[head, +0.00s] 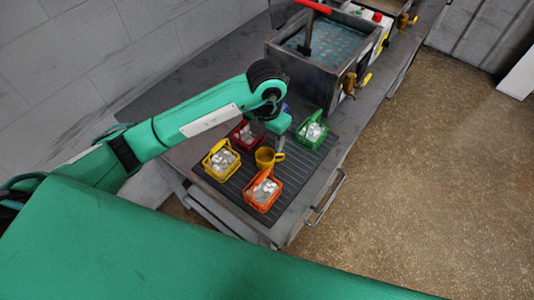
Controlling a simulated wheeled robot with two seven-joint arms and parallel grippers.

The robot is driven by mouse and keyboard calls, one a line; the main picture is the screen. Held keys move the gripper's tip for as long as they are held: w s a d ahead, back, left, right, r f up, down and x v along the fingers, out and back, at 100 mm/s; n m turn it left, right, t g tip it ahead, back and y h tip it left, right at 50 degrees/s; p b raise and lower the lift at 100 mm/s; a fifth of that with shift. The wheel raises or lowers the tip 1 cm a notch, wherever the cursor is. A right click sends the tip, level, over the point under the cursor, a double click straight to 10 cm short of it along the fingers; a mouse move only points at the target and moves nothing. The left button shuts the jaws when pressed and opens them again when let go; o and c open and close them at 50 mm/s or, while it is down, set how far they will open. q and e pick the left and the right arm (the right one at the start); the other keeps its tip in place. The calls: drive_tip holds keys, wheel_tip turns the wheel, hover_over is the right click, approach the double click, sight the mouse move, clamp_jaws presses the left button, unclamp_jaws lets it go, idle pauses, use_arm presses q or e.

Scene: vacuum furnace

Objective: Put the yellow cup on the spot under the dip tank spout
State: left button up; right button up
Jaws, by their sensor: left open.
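The yellow cup (265,158) stands on the dark ribbed mat among several small baskets, with its handle to the right. My left gripper (276,140) reaches down just behind and above the cup; it is open, and its fingertips are small and partly hidden. I cannot tell whether they touch the cup. The dip tank (285,62) is a metal box of bluish liquid further back on the bench. Its brass spout (349,84) sticks out from the front right side. The spot under the spout is too small to make out. My right gripper is not in view.
Yellow (221,160), red (245,136), green (312,131) and orange (263,190) baskets with pale pieces surround the cup on the mat (232,190). A second brass spout (413,20) is further back. The bench's right edge has a handle (328,197) below it.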

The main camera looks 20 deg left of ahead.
sight(266, 155)
use_arm(q)
wheel_tip(266, 155, down, 4)
drive_tip(key=shift+f+p, duration=0.1)
drive_tip(key=shift+p, duration=0.35)
drive_tip(key=shift+w+f, duration=0.1)
drive_tip(key=shift+f, duration=0.2)
wheel_tip(266, 155, down, 4)
drive_tip(key=p, duration=0.3)
drive_tip(key=shift+a+f, duration=0.15)
drive_tip(key=shift+f, duration=0.5)
drive_tip(key=c, duration=0.8)
drive_tip(key=shift+r, duration=0.1)
drive_tip(key=shift+c, duration=0.2)
